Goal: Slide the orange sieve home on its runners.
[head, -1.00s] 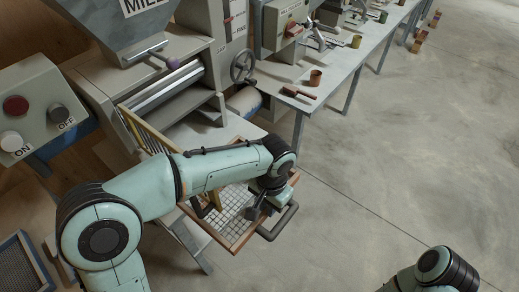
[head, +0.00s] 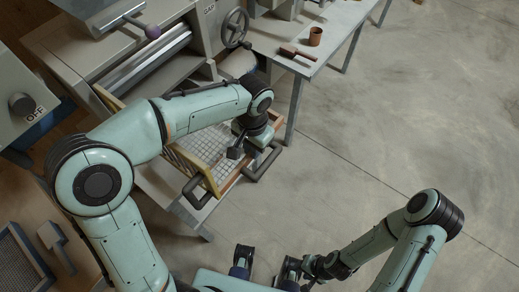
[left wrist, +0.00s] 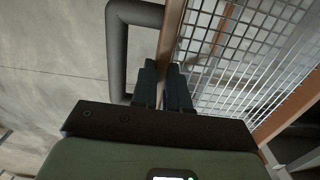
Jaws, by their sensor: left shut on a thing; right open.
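The orange sieve, with a wire mesh and an orange-brown frame (head: 277,126), sticks out from the front of the mill in the head view. A dark grey handle (head: 264,165) projects from its outer end. My left gripper (head: 240,150) is at that end, shut on the frame beside the handle; the arm hides part of the sieve. In the left wrist view the fingers (left wrist: 163,85) straddle the frame bar (left wrist: 171,30), with the handle (left wrist: 118,45) left and mesh right. My right gripper (head: 294,268) is low in the head view, open and away from the sieve. The runners are hidden.
A yellow-edged panel (head: 194,170) stands along the sieve's left side, with another dark handle near it. A bench (head: 268,50) with a cup (head: 315,37) and a scoop lies beyond. A blue-framed sieve (head: 18,262) is at lower left. Floor at right is clear.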

